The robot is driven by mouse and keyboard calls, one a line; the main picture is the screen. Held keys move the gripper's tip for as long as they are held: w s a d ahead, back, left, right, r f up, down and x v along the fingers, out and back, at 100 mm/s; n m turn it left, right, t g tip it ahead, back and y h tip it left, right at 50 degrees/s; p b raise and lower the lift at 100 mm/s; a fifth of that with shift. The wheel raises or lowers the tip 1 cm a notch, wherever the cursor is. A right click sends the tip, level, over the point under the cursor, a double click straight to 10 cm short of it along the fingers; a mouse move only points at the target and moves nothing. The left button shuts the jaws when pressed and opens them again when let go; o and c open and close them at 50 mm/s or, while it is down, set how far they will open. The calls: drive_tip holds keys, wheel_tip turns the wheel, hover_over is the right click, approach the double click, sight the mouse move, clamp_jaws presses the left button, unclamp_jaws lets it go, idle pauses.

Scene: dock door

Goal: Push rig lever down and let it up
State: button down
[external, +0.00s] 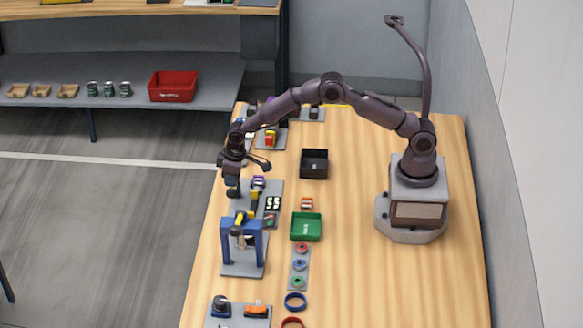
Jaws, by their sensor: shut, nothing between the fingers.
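The rig (257,245) is a blue upright frame on a grey plate near the left edge of the wooden table. A yellow-tipped lever (240,217) shows at the top of the frame and looks raised. A paler cylindrical part (239,240) hangs inside the frame. My gripper (232,193) is shut and empty, pointing down just behind the rig in the picture. It looks apart from the lever, but its height and exact distance are hard to tell.
A yellow and black part (254,201) stands on a grey panel close to my gripper. A green bin (306,227) and a black bin (314,164) are to the right.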

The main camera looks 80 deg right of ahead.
drive_tip(key=shift+r, duration=2)
drive_tip(key=s+d+r+t, duration=0.1)
drive_tip(key=s+r, duration=0.5)
drive_tip(key=s, duration=0.5)
drive_tip(key=s+r+t, duration=0.1)
drive_tip(key=s+r, duration=0.6)
drive_tip(key=s, duration=0.5)
drive_tip(key=s+d+r+t, duration=0.1)
drive_tip(key=s+r, duration=0.5)
drive_tip(key=s, duration=0.5)
drive_tip(key=shift+s+d+r+t, duration=0.25)
drive_tip(key=shift+s+d+t, duration=0.05)
drive_tip(key=shift+s+t, duration=0.1)
